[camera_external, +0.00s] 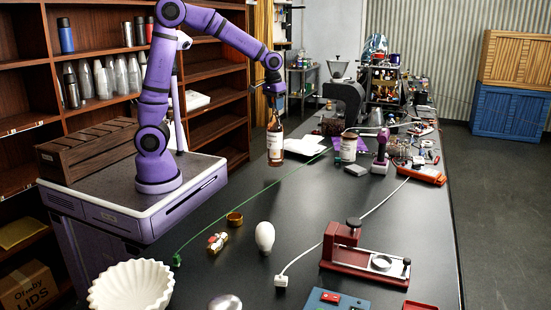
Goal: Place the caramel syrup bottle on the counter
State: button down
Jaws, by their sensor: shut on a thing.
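The caramel syrup bottle (275,143) is a slim amber bottle with a pale label, seen upright in the middle of the external view. My gripper (274,98) is above it and shut on its neck, with the arm reaching down from the left. The bottle's base is over the black counter (330,205), near its left side. I cannot tell whether the base touches the surface. The fingertips are small and dark here, and the bottle's top is hidden between them.
A jar (349,147) and a white folded cloth (305,146) are right of the bottle. A red device (362,258), a white bulb (265,237), brass fittings (217,241) and a white fluted bowl (131,287) are nearer the camera. A green cable crosses the counter. Bare counter lies in front of the bottle.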

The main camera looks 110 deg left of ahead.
jog(key=w+a+f, duration=0.2)
jog(key=w, duration=0.4)
jog(key=w+a+f, duration=0.2)
jog(key=w+a, duration=0.1)
jog(key=w, duration=0.4)
jog(key=shift+a+f, duration=0.3)
jog(key=shift+f, duration=0.1)
jog(key=c, duration=0.8)
grip_release()
jog(key=shift+s+f, duration=0.1)
jog(key=shift+o, duration=0.2)
notch_tip(320, 180, up, 12)
jog(key=d, duration=0.1)
jog(key=shift+s+d, duration=0.15)
jog(key=shift+s, duration=0.2)
